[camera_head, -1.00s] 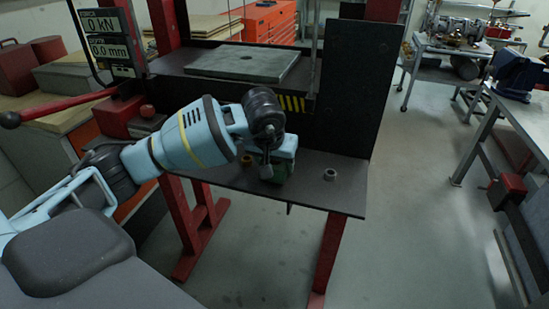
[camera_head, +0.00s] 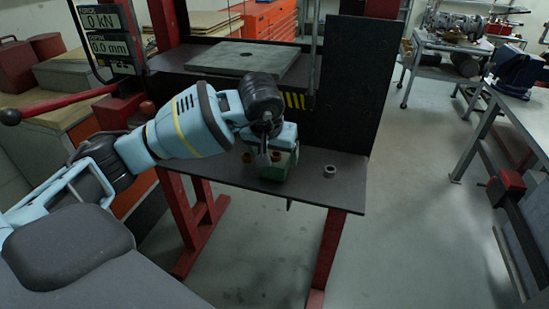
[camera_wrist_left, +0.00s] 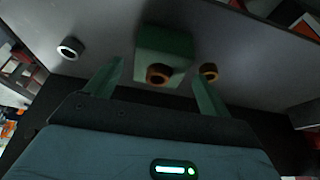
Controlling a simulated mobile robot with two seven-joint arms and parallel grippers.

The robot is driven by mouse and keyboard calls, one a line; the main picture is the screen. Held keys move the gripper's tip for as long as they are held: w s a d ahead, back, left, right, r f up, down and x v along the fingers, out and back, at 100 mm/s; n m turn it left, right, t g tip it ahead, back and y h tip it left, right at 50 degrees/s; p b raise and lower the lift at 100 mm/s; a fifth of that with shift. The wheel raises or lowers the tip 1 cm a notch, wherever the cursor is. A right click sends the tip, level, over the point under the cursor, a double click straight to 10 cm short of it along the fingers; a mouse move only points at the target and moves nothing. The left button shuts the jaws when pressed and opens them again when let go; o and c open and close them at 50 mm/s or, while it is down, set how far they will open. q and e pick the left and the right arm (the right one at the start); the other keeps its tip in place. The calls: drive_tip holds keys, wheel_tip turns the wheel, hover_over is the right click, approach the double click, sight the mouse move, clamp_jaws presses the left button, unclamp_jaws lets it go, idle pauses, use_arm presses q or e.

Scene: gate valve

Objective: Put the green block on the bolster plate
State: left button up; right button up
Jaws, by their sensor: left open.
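The green block (camera_head: 273,171) sits on the dark shelf (camera_head: 307,188) at the front of the press, partly hidden by my wrist in the head view. In the left wrist view the block (camera_wrist_left: 163,48) shows ahead of my fingers. My left gripper (camera_wrist_left: 157,72) is open and empty, its fingertips apart and lined up to either side of the block; contact is not visible. In the head view the left gripper (camera_head: 266,156) is just above and beside the block. The bolster plate (camera_head: 241,60), a flat grey plate with a hole, lies higher on the press bed. My right gripper is not in view.
A grey ring (camera_head: 330,171) stands on the shelf right of the block. A copper ring (camera_wrist_left: 158,75) is close in front of the block, and a brass ring (camera_wrist_left: 208,71) is beside it. A dark upright panel (camera_head: 345,85) bounds the press on the right.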

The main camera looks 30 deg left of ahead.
use_arm(q)
drive_tip(key=a+v, duration=0.1)
drive_tip(key=v, duration=0.8)
drive_tip(key=shift+d, duration=0.5)
